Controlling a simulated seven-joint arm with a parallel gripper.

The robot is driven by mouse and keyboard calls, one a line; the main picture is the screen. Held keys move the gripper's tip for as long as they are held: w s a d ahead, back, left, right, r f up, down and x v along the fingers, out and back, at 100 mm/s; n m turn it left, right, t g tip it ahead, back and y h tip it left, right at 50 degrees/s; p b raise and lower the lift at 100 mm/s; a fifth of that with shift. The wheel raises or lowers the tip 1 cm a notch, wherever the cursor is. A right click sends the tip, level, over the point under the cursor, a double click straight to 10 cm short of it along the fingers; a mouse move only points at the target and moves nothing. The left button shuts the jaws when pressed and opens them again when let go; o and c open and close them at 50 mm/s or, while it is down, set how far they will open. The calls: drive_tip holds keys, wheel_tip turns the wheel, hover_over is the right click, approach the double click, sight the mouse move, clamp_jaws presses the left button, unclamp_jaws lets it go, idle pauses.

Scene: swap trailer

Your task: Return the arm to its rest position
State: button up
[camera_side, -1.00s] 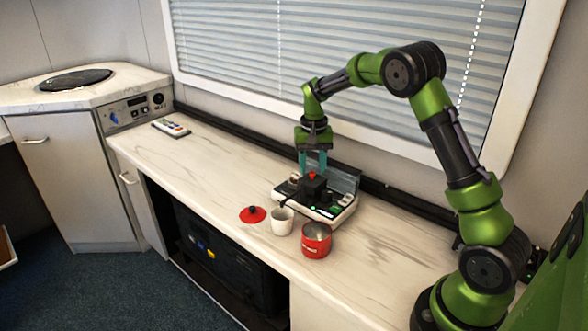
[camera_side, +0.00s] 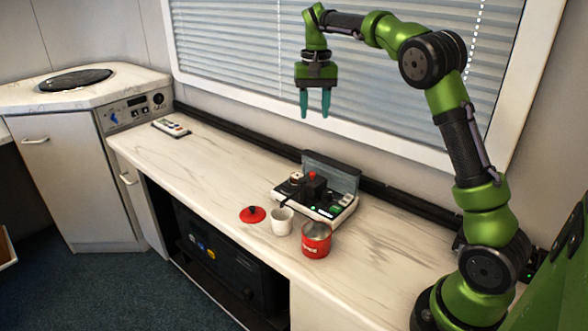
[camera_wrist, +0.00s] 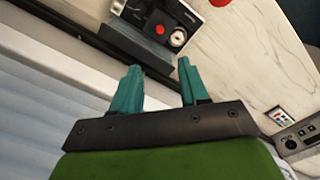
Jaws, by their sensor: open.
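My gripper (camera_side: 315,103) is open and empty, raised well above the counter in front of the window blinds. Its two teal fingers point down, and they also show apart in the wrist view (camera_wrist: 158,85). Below it on the counter stands a small black and white machine (camera_side: 318,199) with a red-topped part and a raised grey lid behind. The gripper is clear of the machine. The wrist view shows part of this machine (camera_wrist: 172,20) beyond the fingertips, some of it cut off by the frame edge.
In front of the machine stand a white cup (camera_side: 281,222) and a red can (camera_side: 316,240), with a red lid (camera_side: 252,214) lying left of them. A remote (camera_side: 171,127) lies at the counter's far left. The counter between is clear.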

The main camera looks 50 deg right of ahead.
drive_tip(key=s+a+f+n+t+y, duration=0.1)
drive_tip(key=s+a+n+t, duration=0.1)
drive_tip(key=s+a, duration=0.7)
drive_tip(key=s+a+n+t+y, duration=0.1)
drive_tip(key=s+a+n+t, duration=0.2)
drive_tip(key=s+a, duration=0.6)
drive_tip(key=s+t, duration=0.2)
drive_tip(key=s, duration=0.2)
drive_tip(key=shift+s+f, duration=0.35)
